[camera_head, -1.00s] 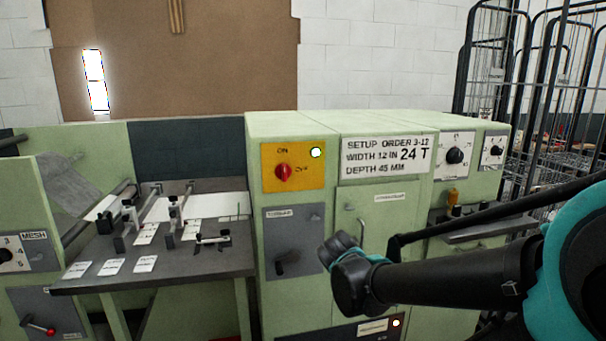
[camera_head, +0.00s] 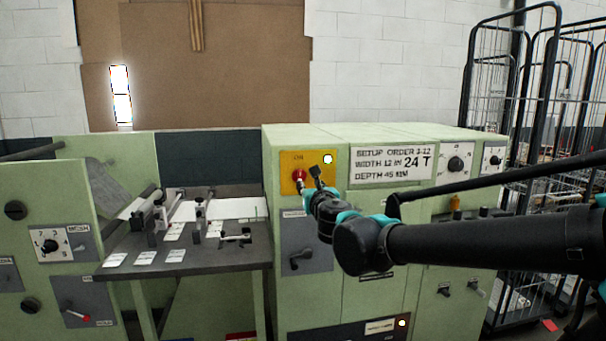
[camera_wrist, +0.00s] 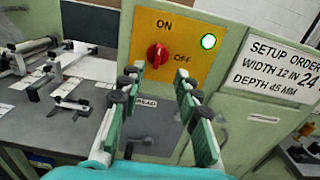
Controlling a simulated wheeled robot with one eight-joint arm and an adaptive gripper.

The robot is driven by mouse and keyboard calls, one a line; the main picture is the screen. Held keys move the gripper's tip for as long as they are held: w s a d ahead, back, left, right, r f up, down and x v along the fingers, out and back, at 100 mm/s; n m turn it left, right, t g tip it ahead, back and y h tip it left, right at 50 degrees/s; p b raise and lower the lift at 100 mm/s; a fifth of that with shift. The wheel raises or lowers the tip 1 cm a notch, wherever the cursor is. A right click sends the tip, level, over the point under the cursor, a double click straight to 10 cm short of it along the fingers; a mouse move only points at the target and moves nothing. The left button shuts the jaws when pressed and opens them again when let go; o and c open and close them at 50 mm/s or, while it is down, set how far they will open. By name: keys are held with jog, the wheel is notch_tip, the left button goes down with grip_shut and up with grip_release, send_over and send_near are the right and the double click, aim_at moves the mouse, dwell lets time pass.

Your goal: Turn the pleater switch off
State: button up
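The pleater switch is a red rotary knob (camera_wrist: 158,56) on a yellow plate (camera_wrist: 185,38) marked ON at the top and OFF at the right. In the wrist view the knob's pointer stands roughly upright, toward ON. A green-white lamp (camera_wrist: 208,41) glows beside it. In the head view the knob (camera_head: 299,175) shows just left of my gripper (camera_head: 316,180). In the wrist view my gripper (camera_wrist: 158,84) is open, its two fingers apart below the knob with nothing between them. I cannot tell whether a finger touches the knob.
The green machine carries a setup order sign (camera_head: 391,164) right of the switch and a grey panel with a black handle (camera_head: 301,257) below it. A dark work table (camera_head: 190,262) with clamps and labels lies left. Wire cages (camera_head: 520,120) stand at the right.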

aim_at(301, 171)
jog(key=x, duration=1.4)
jog(key=shift+w+f, duration=0.1)
jog(key=shift+w, duration=0.1)
grip_shut()
